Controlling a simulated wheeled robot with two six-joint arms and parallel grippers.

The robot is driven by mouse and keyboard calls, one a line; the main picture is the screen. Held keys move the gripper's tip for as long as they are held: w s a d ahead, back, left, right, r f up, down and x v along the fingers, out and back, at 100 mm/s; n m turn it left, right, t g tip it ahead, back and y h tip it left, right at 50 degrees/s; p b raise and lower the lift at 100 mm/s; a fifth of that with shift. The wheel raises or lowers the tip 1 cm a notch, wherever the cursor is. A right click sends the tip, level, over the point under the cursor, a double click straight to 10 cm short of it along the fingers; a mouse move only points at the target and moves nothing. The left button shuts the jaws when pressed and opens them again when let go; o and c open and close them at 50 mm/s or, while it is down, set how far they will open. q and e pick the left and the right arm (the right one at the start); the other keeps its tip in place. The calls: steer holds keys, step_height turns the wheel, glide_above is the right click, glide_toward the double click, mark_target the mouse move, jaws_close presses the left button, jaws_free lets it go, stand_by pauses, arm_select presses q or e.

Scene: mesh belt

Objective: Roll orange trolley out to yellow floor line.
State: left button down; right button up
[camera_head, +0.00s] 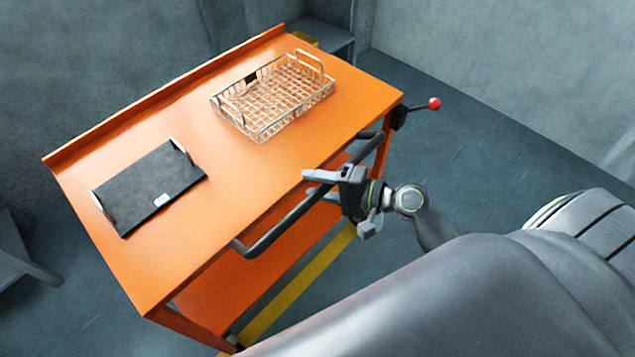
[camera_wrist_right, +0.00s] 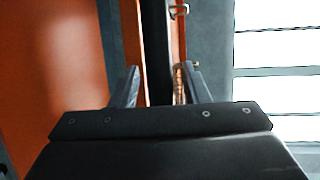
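The orange trolley (camera_head: 225,190) stands on the grey floor in the head view, with a dark push handle (camera_head: 285,222) along its near right side. The yellow floor line (camera_head: 295,288) shows beside and below that side, partly hidden by the trolley and my arm. My right gripper (camera_head: 325,190) is at the handle bar. In the right wrist view the dark bar (camera_wrist_right: 156,45) runs between my two spread fingers (camera_wrist_right: 160,85), with a narrow gap visible beside it. My left gripper is not in view.
A wire basket (camera_head: 275,95) and a black flat case (camera_head: 150,185) rest on the trolley top. A lever with a red knob (camera_head: 434,103) sticks out at its right corner. Grey walls stand behind; the floor on the right (camera_head: 470,150) is clear.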

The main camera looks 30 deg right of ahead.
stand_by(0.4)
steer(key=shift+s+d, duration=0.35)
steer(key=b+v, duration=0.1)
steer(key=v, duration=1.5)
steer(key=shift+r, duration=0.3)
steer(key=shift+s+d, duration=0.1)
steer(key=shift+s, duration=0.05)
